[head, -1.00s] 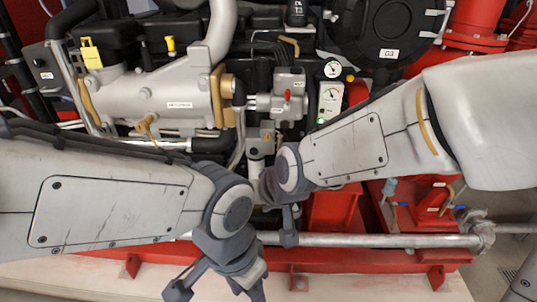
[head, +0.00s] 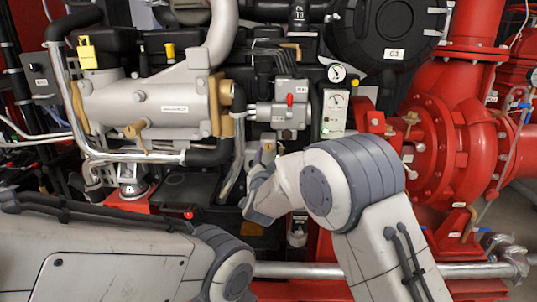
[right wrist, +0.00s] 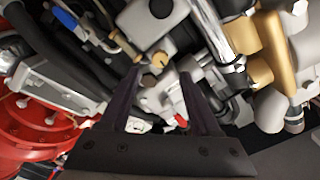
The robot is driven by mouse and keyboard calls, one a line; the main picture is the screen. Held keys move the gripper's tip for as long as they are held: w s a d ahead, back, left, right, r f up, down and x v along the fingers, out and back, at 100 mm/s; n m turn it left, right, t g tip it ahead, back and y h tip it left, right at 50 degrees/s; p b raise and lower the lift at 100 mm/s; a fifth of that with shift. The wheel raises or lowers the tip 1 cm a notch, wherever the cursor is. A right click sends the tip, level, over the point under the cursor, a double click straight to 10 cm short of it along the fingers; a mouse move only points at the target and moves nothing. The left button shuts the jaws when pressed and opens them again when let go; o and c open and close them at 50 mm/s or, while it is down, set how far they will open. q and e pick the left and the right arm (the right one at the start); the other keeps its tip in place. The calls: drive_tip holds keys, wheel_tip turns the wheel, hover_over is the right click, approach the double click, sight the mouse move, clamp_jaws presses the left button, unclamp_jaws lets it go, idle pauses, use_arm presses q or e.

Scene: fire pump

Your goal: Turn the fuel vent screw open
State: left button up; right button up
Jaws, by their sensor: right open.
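A small brass-coloured screw (right wrist: 160,60), which looks like the fuel vent screw, sits on a grey block of the engine in the right wrist view. My right gripper (right wrist: 157,72) is open and empty, with its two dark fingers pointing at that block and the screw lying between their tips in the picture. I cannot tell whether they touch. In the head view my right gripper (head: 258,174) is at the engine front, below the grey housing with a red lever (head: 290,101), and it partly hides the screw's area. My left gripper is out of view below the picture.
Gauges (head: 336,73) and a white panel (head: 334,112) stand right of the grey housing. A large red pump (head: 432,150) is at the right. A grey cylinder (head: 150,108) is at the left. A metal pipe (head: 300,270) crosses low in front. Hoses crowd the work area.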

sight(268, 149)
drive_tip(key=shift+w, duration=3.15)
clamp_jaws()
